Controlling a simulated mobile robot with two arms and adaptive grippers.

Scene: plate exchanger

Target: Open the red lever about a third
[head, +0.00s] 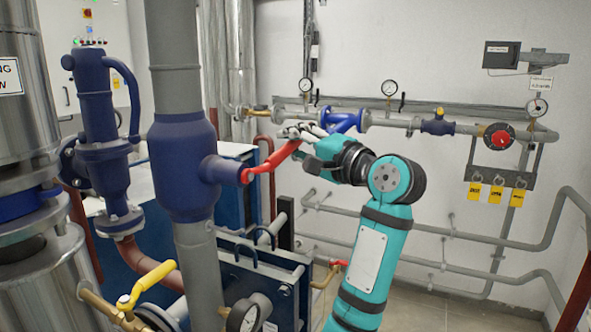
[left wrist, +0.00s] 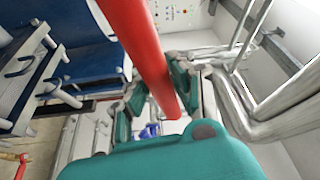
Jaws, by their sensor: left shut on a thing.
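The red lever (head: 270,163) sticks out from the blue valve body (head: 184,165) on the grey vertical pipe, slanting up and to the right in the head view. My left gripper (head: 300,133) is shut on the lever's outer end, and its fingertips are partly hidden there. In the left wrist view the red lever (left wrist: 142,45) runs from the top edge down between the teal fingers of my left gripper (left wrist: 158,92). My right gripper is not in view.
A smaller red handle (head: 339,263) is below my arm. Pipes with gauges (head: 389,88) and a red round knob (head: 499,139) line the back wall. Floor at the lower right is clear.

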